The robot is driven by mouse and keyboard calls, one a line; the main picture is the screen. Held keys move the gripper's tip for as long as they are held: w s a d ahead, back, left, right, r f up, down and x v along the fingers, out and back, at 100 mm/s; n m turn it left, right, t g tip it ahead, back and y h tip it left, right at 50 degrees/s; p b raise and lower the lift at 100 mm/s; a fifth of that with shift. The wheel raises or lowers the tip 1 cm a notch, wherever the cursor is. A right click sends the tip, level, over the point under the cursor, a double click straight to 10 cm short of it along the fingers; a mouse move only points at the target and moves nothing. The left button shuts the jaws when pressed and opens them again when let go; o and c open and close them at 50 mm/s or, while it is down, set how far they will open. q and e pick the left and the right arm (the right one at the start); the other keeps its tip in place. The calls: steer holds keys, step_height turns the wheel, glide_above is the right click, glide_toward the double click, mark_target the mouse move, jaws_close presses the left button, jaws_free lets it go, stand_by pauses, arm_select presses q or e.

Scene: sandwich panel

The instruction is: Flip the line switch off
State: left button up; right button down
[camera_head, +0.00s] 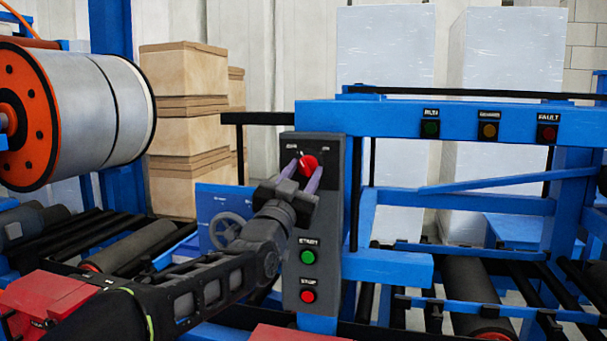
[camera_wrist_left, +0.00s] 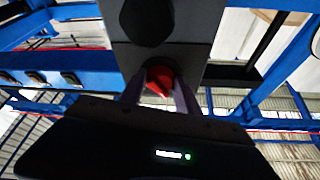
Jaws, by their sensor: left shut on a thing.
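The line switch (camera_head: 308,165) is a red rotary knob near the top of a grey control box (camera_head: 325,222), with small white labels above it. My left gripper (camera_head: 301,174) reaches up to it from the lower left, with its fingers on either side of the knob. It is shut on the knob. In the left wrist view the red knob (camera_wrist_left: 160,80) sits between the two fingers (camera_wrist_left: 160,92). The fingers partly cover the knob, and its exact pointing is hard to read. My right gripper does not show.
Below the switch are a green start button (camera_head: 308,257) and a red stop button (camera_head: 308,296). A blue beam (camera_head: 460,115) with indicator lamps runs right of the box. A large roll (camera_head: 90,120) stands at left, and stacked cartons (camera_head: 185,125) stand behind.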

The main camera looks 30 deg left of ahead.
arm_select(q)
jaws_close()
steer(key=n+b, duration=0.1)
steer(key=n+y+b, duration=0.1)
steer(key=shift+d+f+b, duration=0.1)
steer(key=shift+f+b, duration=0.15)
steer(key=shift+b, duration=0.05)
steer(key=shift+r+n+y, duration=0.25)
steer(key=shift+n+y, duration=0.45)
steer(key=shift+n, duration=0.5)
steer(key=o, duration=0.7)
jaws_free()
steer(key=shift+o, duration=0.2)
